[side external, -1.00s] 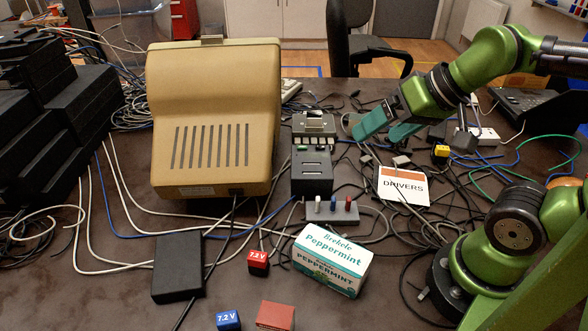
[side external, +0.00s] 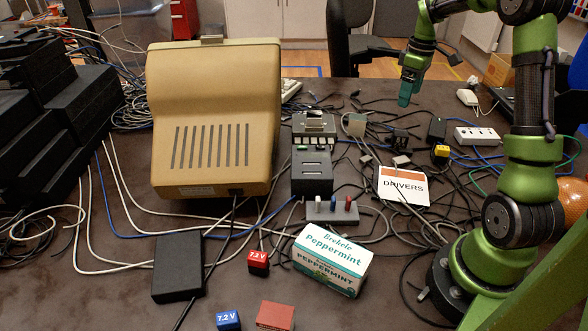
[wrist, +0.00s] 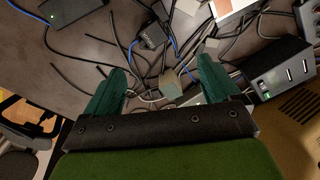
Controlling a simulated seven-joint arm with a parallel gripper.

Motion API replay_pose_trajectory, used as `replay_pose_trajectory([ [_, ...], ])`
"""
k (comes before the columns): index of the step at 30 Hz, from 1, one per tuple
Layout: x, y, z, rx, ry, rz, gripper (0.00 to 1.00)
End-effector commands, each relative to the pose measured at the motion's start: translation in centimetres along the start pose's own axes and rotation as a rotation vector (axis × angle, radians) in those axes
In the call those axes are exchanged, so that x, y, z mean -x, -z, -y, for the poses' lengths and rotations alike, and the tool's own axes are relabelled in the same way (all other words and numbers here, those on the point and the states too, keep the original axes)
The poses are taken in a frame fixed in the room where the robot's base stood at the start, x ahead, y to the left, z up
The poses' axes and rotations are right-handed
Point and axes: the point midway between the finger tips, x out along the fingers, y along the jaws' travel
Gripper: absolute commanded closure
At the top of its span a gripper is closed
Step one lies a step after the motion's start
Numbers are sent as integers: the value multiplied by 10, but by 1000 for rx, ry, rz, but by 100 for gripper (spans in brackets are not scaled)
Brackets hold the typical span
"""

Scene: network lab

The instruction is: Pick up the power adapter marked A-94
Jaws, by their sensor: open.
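No A-94 mark can be read on anything in view. A black adapter-like block (side external: 436,129) stands at the back right in the side view. A smaller black block (side external: 400,139) lies among cables to its left; a small black block with cords also shows in the wrist view (wrist: 151,36). A grey-green block (side external: 356,125) sits left of these, and a similar block shows between my fingers in the wrist view (wrist: 170,83), below them. My gripper (side external: 404,94) is open and empty, pointing down above the back of the table. It also shows in the wrist view (wrist: 164,76).
Tangled cables cover the table's middle. A beige monitor (side external: 213,120), black slotted device (side external: 312,172) and peppermint box (side external: 332,261) stand further left and forward.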

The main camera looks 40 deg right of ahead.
Motion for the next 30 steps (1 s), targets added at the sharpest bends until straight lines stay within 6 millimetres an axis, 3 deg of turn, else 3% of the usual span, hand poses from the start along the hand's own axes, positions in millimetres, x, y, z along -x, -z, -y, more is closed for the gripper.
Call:
replay_pose_trajectory([
  [1,-1,0,-12,87,4,13,11],
  [3,5,4,-18,211,0,20,11],
  [6,14,4,-19,335,-2,25,11],
  [11,9,3,-16,415,14,29,11],
  [24,-79,0,-14,419,15,29,11],
  [30,-101,0,-15,417,13,27,11],
])
